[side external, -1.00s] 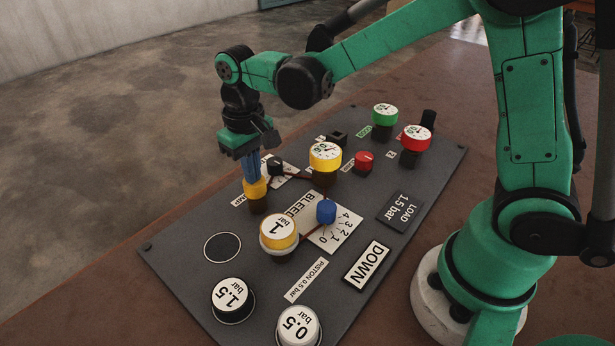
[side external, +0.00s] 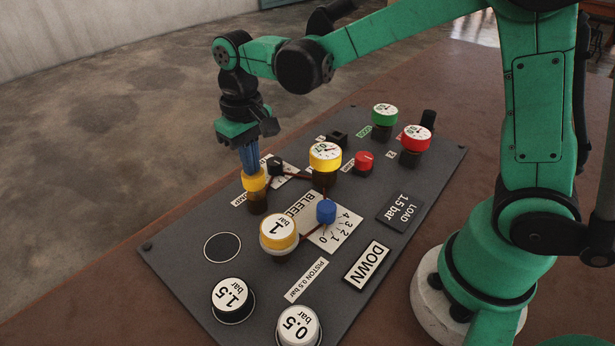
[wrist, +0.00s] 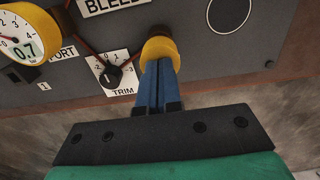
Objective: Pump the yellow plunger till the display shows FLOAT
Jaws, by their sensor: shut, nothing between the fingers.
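The yellow plunger (side external: 255,181) stands upright on a dark stem at the left side of the panel. It also shows in the wrist view (wrist: 160,47). My gripper (side external: 252,170) is shut and empty, pointing down with its blue fingertips at the top of the plunger cap; it also shows in the wrist view (wrist: 159,64). Whether they press on the cap or just touch it I cannot tell. The display (side external: 367,266) reads DOWN. The yellow-rimmed gauge (side external: 325,157) reads 0.7 in the wrist view (wrist: 22,38).
A black trim knob (side external: 276,166) stands close behind the plunger. Two weights, 1.5 (side external: 233,299) and 0.5 bar (side external: 299,325), stand in front.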

